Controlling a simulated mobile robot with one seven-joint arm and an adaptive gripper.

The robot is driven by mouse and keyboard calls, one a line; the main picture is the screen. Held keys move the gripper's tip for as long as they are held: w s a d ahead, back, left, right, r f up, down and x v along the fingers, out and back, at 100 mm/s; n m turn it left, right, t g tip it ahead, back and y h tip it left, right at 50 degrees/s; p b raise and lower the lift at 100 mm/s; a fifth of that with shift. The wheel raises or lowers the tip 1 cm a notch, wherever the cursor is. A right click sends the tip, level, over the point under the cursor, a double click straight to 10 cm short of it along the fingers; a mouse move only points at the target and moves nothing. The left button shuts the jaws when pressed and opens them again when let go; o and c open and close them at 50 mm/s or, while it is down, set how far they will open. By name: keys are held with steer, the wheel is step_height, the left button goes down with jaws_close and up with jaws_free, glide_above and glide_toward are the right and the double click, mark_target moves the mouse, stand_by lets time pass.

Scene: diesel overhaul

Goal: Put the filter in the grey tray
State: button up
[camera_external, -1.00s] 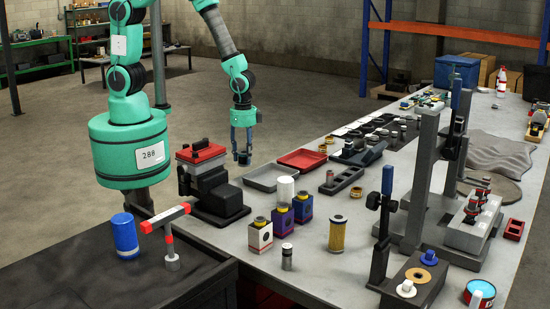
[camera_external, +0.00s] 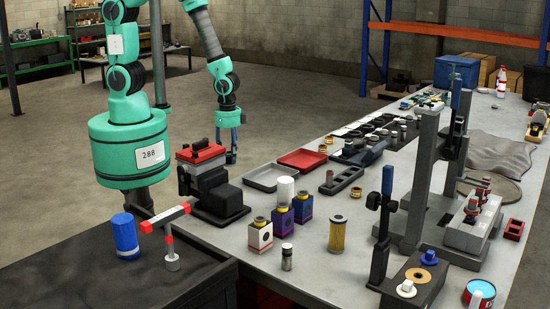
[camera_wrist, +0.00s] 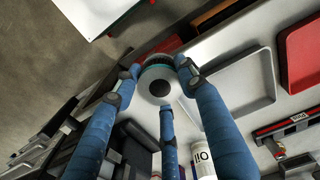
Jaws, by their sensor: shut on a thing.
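My gripper (camera_external: 232,156) hangs fingers down, left of the grey tray and behind the dark red-topped machine in the outside view. In the wrist view its three blue fingers (camera_wrist: 165,90) are closed around a round pale thing with a teal edge and a dark centre, which looks like the filter (camera_wrist: 150,80). In the outside view the fingers mostly hide it. The grey tray (camera_external: 274,177) is shallow and empty on the bench; it also shows in the wrist view (camera_wrist: 245,78), to the right of the fingers.
A red tray (camera_external: 302,159) lies just behind the grey tray. The dark red-topped machine (camera_external: 212,185) stands left of it. A white cylinder (camera_external: 286,188), several small boxes (camera_external: 281,217) and a yellow cylinder (camera_external: 337,234) stand in front. Open floor lies behind my gripper.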

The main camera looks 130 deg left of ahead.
steer(key=w+a, duration=0.2)
steer(key=w, duration=0.2)
steer(key=w+a+f, duration=0.1)
steer(key=w+a, duration=0.1)
steer(key=w, duration=0.3)
steer(key=w+a, duration=0.2)
steer(key=w, duration=0.3)
steer(key=shift+w+f+p, duration=0.25)
steer(key=shift+p, duration=0.1)
steer(key=shift+f, duration=1.75)
steer(key=shift+f, duration=0.15)
steer(key=o, duration=1.3)
step_height(320, 180, up, 12)
